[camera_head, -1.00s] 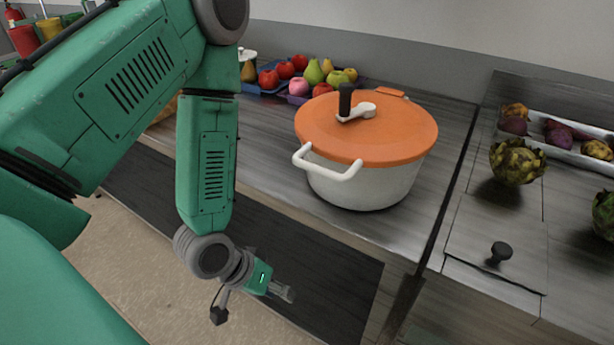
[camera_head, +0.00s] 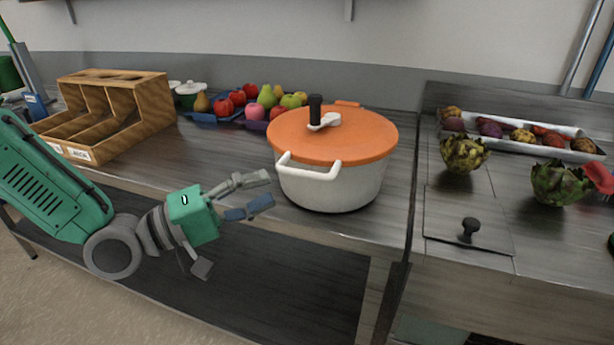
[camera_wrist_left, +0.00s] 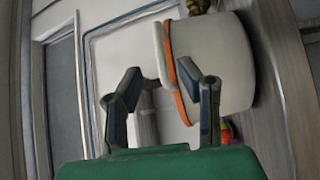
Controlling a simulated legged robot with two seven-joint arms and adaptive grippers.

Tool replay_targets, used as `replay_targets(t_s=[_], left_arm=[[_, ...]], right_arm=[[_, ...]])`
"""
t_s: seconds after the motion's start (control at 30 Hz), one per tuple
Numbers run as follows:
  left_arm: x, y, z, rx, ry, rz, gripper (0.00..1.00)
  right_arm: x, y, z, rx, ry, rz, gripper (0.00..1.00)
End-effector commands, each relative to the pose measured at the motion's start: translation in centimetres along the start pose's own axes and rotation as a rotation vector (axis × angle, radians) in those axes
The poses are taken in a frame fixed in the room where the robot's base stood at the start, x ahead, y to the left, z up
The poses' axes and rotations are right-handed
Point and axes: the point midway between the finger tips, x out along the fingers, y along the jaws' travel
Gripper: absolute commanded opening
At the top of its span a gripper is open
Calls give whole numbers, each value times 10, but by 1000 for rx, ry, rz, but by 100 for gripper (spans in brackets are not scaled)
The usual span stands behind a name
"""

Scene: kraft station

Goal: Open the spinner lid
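The spinner is a white bowl (camera_head: 335,188) with an orange lid (camera_head: 345,145), shut on top, and a white side handle (camera_head: 309,170). A black knob (camera_head: 315,108) on a white crank stands on the lid. My left gripper (camera_head: 262,192) is open and empty, just left of the bowl and in front of the counter edge. In the left wrist view its fingers (camera_wrist_left: 165,105) are spread, with the white handle (camera_wrist_left: 162,58), the orange lid rim (camera_wrist_left: 177,75) and the bowl (camera_wrist_left: 220,60) beyond them.
A wooden divided box (camera_head: 115,105) stands at the back left. Fruit on a blue tray (camera_head: 205,117) lies behind the spinner. To the right are artichokes (camera_head: 464,153), a vegetable tray (camera_head: 575,156) and a knobbed panel (camera_head: 470,240). Counter left of the spinner is clear.

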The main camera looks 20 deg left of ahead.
Motion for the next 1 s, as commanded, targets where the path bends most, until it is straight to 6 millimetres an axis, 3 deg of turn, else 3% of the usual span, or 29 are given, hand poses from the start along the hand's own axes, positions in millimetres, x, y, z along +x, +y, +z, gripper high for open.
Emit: replay_targets(t_s=[0.2, 0.4, 0.57, 0.83, 0.9, 0.93, 1.0], left_arm=[[47, -1, 1, 3, -3, -3, 32], [77, 0, 4, 5, -3, -6, 32], [85, 0, 4, 4, -1, -5, 32], [81, -1, 0, 0, 1, -2, 32], [81, -1, -1, 0, 1, -1, 7], [81, -1, 0, 0, 1, -1, 0], [82, -1, 0, 1, 1, -3, 0]], right_arm=[[4, -1, 0, -2, 0, -1, 40], [4, -1, 0, -1, 0, -1, 40], [4, 0, 0, -1, 0, -1, 40], [4, 0, 0, -1, 0, -1, 40], [4, 0, 0, -1, 0, -1, 40], [4, 0, 0, -1, 0, -1, 40], [4, -1, 0, -2, 0, -1, 40]])
